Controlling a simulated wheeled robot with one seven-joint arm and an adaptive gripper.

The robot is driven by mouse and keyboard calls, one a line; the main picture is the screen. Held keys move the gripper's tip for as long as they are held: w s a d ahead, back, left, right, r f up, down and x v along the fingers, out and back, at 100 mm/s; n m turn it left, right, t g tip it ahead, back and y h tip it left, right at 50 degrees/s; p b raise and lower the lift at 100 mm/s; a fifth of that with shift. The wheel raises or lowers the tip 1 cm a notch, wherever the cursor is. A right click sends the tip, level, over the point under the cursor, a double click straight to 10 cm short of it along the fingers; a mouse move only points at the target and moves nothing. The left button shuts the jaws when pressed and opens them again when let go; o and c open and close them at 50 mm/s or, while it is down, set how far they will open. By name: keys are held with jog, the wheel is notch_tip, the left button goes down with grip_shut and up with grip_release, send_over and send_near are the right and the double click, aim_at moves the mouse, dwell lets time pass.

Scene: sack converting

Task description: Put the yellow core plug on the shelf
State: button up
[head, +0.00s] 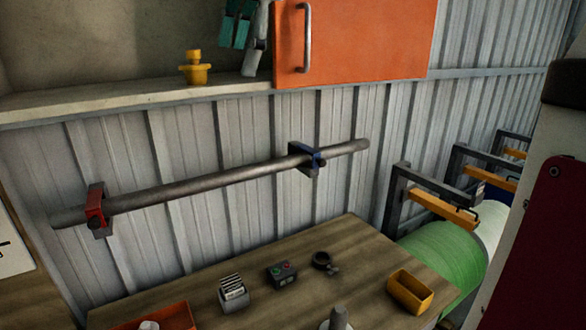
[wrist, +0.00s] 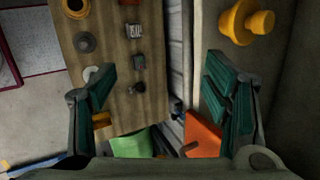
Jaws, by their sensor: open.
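The yellow core plug (head: 195,72) stands upright on the shelf (head: 130,98) in the head view, left of my gripper and apart from it. It also shows at the top right of the wrist view (wrist: 240,22), beyond the right-hand finger and outside the jaws. My gripper (head: 237,26) has teal fingers and is above the shelf, just left of the orange cabinet door. In the wrist view my gripper (wrist: 163,100) is open, with nothing held between its fingers.
The orange cabinet door (head: 355,40) stands close right of my gripper. Below the shelf runs a grey pipe (head: 220,180) with red and blue clamps. The wooden table (head: 330,255) holds a button box (head: 282,274), a yellow bin (head: 410,292) and other items. A green roll (head: 440,255) lies right.

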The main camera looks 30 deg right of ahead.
jog(key=s+a+f+n+h, duration=0.1)
jog(key=s+f+n, duration=1.7)
jog(key=f, duration=0.6)
jog(key=shift+s+a+t+h, duration=0.3)
jog(key=shift+s+a+h, duration=0.1)
jog(key=shift+s, duration=0.7)
jog(key=shift+w+f+b, duration=0.95)
jog(key=shift+w+b, duration=0.05)
jog(key=shift+w, duration=0.05)
